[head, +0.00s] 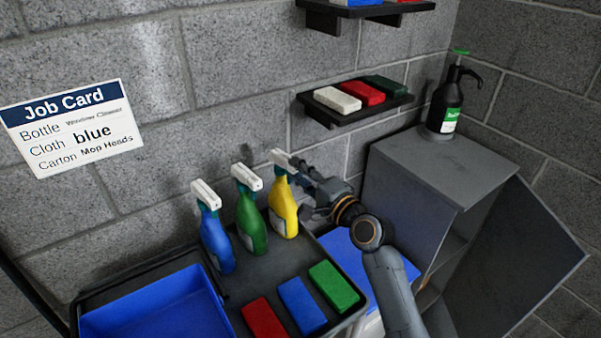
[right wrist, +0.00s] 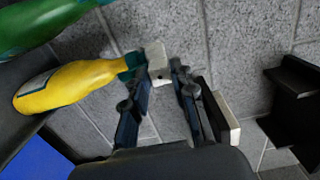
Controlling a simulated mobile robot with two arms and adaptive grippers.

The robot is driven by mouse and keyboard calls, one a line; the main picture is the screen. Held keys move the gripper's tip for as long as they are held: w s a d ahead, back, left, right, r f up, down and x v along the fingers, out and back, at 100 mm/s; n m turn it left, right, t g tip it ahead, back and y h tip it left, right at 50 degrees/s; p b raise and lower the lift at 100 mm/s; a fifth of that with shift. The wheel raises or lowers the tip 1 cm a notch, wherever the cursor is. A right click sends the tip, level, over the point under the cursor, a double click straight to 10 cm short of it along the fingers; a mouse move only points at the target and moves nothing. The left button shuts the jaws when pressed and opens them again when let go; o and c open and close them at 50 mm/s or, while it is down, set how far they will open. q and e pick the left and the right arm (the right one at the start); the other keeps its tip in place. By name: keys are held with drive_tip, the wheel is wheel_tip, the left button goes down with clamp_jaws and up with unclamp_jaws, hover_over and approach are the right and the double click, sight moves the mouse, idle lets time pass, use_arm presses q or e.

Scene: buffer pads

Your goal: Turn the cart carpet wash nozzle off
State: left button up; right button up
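Three spray bottles with white heads stand on the cart: blue (head: 215,240), green (head: 250,222) and yellow (head: 284,208). Their labels are too small to read, so I cannot tell which is the carpet wash. My right gripper (head: 301,172) is at the yellow bottle's white nozzle head (head: 280,159). In the right wrist view, the fingers (right wrist: 160,78) are apart, with the yellow bottle's white nozzle tip (right wrist: 158,62) at the gap between their tips. I cannot tell whether they touch it. The nozzle's setting is not readable. My left gripper is not in view.
The cart (head: 250,285) also holds a blue bin (head: 160,310) and red, blue and green blocks (head: 302,305). A small wall shelf (head: 350,115) is above right of my gripper. A grey cabinet (head: 440,165) with an open door carries a black pump bottle (head: 446,105).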

drive_tip(key=shift+c, duration=0.5)
drive_tip(key=shift+f+n+b, duration=0.1)
drive_tip(key=shift+n+b, duration=0.25)
drive_tip(key=shift+n, duration=0.15)
drive_tip(key=n+b, duration=0.1)
drive_tip(key=n, duration=0.2)
drive_tip(key=n+b, duration=0.3)
drive_tip(key=n, duration=0.7)
drive_tip(key=shift+n, duration=0.4)
drive_tip(key=n, duration=0.4)
drive_tip(key=o, duration=0.6)
